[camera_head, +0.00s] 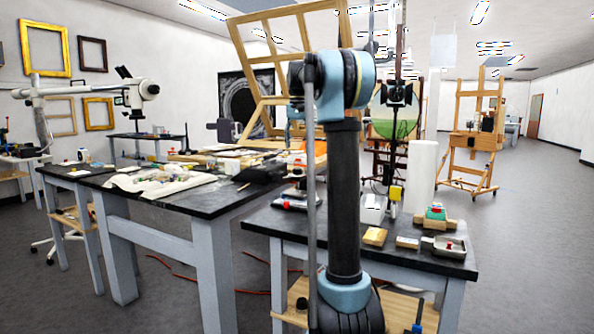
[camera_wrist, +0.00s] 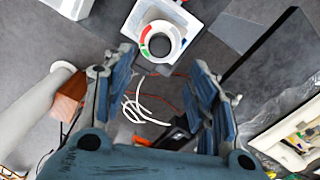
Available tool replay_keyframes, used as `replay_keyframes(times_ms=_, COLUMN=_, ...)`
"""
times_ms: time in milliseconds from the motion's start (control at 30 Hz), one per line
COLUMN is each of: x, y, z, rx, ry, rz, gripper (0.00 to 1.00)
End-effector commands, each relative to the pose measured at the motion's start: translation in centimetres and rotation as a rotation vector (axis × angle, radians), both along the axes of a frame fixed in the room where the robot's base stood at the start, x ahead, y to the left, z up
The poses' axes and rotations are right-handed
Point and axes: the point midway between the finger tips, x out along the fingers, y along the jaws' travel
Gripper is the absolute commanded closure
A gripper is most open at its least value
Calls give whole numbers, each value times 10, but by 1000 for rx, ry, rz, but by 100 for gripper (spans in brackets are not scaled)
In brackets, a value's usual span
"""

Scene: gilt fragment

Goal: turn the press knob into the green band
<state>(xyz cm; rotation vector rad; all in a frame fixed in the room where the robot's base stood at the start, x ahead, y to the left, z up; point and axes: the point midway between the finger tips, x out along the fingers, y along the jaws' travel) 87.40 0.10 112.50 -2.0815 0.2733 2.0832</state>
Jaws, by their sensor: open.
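In the wrist view, a white box-like unit (camera_wrist: 196,12) at the top centre carries a round dial and knob (camera_wrist: 160,42). The dial has a dark centre inside a pale ring, with a green band (camera_wrist: 146,35) and a red band (camera_wrist: 144,52) on its left side. My gripper (camera_wrist: 163,64) is open and empty. Its two blue-grey fingers are spread left and right below the unit in the picture, apparently apart from the knob. I cannot tell any pointer mark on the knob. In the head view, a small white box (camera_head: 373,209) stands on the dark-topped bench; I cannot tell whether it is the same unit.
A cluttered table (camera_head: 100,180) stands left. An easel (camera_head: 470,135) stands behind. Floor is clear at right.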

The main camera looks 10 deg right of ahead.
Motion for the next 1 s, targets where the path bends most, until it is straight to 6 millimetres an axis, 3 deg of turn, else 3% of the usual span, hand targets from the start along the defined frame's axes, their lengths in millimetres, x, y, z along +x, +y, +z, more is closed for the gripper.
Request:
replay_keyframes(times_ms=500, x=0, y=0, z=-85, rx=0, ry=0, rz=-1, gripper=47)
replay_keyframes(times_ms=700, x=0, y=0, z=-100, rx=0, ry=0, rz=-1, gripper=47)
replay_keyframes(times_ms=1000, x=0, y=0, z=-103, rx=0, ry=0, rz=-1, gripper=47)
